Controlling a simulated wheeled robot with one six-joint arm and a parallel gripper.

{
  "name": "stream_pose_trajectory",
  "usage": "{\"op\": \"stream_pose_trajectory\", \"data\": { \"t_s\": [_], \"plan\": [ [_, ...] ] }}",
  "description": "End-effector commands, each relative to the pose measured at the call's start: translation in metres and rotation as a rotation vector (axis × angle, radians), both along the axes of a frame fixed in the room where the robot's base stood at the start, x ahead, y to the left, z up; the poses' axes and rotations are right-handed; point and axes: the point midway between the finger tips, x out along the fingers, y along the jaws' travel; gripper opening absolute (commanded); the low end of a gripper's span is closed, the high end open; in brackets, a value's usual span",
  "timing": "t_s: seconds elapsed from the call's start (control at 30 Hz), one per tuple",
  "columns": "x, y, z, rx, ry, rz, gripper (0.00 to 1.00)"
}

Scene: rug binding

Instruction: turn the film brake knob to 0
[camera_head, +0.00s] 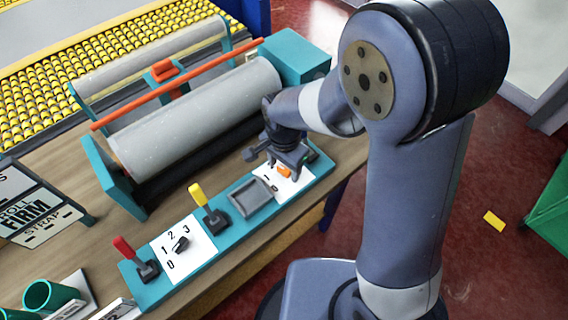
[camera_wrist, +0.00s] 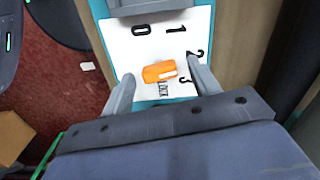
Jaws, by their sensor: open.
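An orange knob (camera_wrist: 156,71) sits on a white dial plate (camera_wrist: 118,52) printed 0, 1, 2 and 3, with a small dark label below the knob. The knob lies nearly crosswise in the wrist view, and its end with a white mark faces right, toward the 2 and 3 side. The orange knob also shows in the head view (camera_head: 284,171). My gripper (camera_wrist: 161,74) is open, with one finger on each side of this knob; I cannot tell whether they touch it. A second, black knob (camera_head: 180,243) on a 0–3 dial sits farther left.
The teal control strip (camera_head: 230,222) also carries a yellow lever (camera_head: 198,194), a red lever (camera_head: 123,247) and a grey tray (camera_head: 250,197). A large grey film roll (camera_head: 200,118) and a red bar (camera_head: 180,84) stand behind. A sign (camera_head: 38,205) stands left.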

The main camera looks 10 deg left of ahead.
Motion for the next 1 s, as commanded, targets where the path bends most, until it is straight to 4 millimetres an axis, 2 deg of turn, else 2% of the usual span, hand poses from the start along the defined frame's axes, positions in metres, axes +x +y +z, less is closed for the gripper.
{"op": "stream_pose_trajectory", "data": {
  "t_s": [0.07,0.57,1.0],
  "plan": [
    [0.0,0.0,0.0002,0.0,0.0,0.0,0.56],
    [0.0001,0.0,0.0005,0.0,0.0,0.0,0.15],
    [0.0002,0.0002,0.0001,0.0,0.0,0.095,0.14]
  ]
}}
